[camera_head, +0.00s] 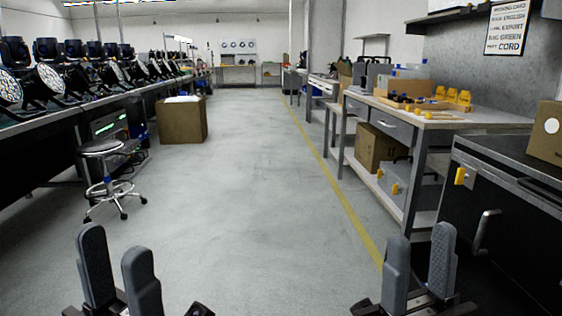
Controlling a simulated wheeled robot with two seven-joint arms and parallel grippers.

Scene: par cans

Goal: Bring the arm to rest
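My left gripper (121,270) is at the bottom left of the head view, its two grey fingers pointing up with a gap between them. It is open and empty. My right gripper (420,272) is at the bottom right, also with its fingers apart and nothing between them. Both are over the grey floor, in front of the benches. The rest of both arms is mostly out of view below the picture.
A left bench (150,88) carries several par cans (50,78). A stool (103,172) and an open cardboard box (182,122) stand beside it. A workbench (480,122) and black cabinet (490,215) line the right. The aisle floor (240,190) between is clear.

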